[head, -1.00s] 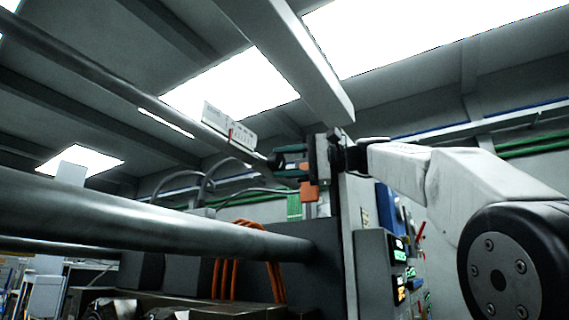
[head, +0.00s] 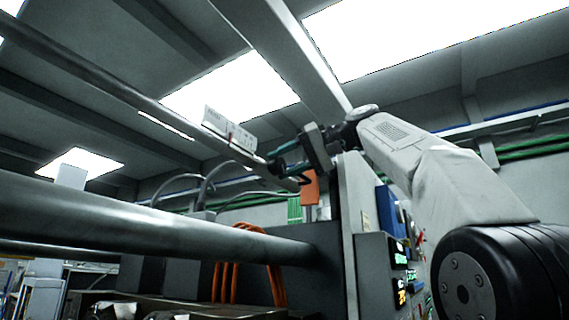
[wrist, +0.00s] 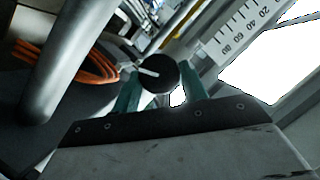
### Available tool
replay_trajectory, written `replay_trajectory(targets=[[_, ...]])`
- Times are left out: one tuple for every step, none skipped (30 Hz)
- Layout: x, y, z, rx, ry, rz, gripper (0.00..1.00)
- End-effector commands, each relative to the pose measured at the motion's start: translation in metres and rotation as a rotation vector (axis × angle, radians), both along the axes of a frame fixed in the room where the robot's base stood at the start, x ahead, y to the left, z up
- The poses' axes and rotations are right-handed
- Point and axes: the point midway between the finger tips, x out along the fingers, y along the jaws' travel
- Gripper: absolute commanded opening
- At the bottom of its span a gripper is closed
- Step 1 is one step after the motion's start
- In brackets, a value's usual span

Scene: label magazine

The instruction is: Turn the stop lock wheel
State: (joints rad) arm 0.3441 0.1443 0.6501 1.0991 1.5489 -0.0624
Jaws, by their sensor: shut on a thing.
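The stop lock wheel (wrist: 158,73) is a small black round knob with a white line on its face. In the wrist view it sits between the two teal fingers of my gripper (wrist: 160,86), which is shut on it. In the head view my gripper (head: 284,168) is tilted, reaching in from the right at the end of the rail by the scale. The wheel is small and dark there, mostly hidden by the fingers.
A white scale plate (head: 229,127) with numbers, also in the wrist view (wrist: 243,30), is close to the wheel. A thick metal bar (head: 150,222) crosses below left. Orange cables (wrist: 95,68) hang nearby. A control panel (head: 395,268) stands below right.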

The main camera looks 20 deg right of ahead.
Motion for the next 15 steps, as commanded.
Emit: replay_trajectory(targets=[[0.0003,0.0002,-0.001,-0.025,-0.014,0.001,0.2],[0.0002,0.0004,-0.0008,-0.039,-0.024,0.002,0.2],[0.0001,0.0005,-0.0008,-0.058,-0.037,0.002,0.2],[0.0001,0.0006,-0.0007,-0.069,-0.045,0.001,0.2],[-0.0001,0.0008,-0.0006,-0.081,-0.054,0.002,0.2],[-0.0002,0.0009,-0.0006,-0.095,-0.065,0.002,0.2],[-0.0002,0.0008,-0.0005,-0.104,-0.071,0.002,0.2],[-0.0002,0.0007,-0.0006,-0.113,-0.076,0.001,0.2],[-0.0002,0.0008,-0.0005,-0.122,-0.085,0.001,0.2],[-0.0002,0.0008,-0.0005,-0.128,-0.089,0.001,0.2],[-0.0002,0.0008,-0.0004,-0.134,-0.093,0.0,0.2],[-0.0002,0.0008,-0.0004,-0.14,-0.097,0.0,0.2],[-0.0002,0.0008,-0.0004,-0.144,-0.101,0.0,0.2],[-0.0002,0.0008,-0.0005,-0.148,-0.103,0.001,0.2],[-0.0001,0.0007,-0.0005,-0.151,-0.106,0.001,0.2]])
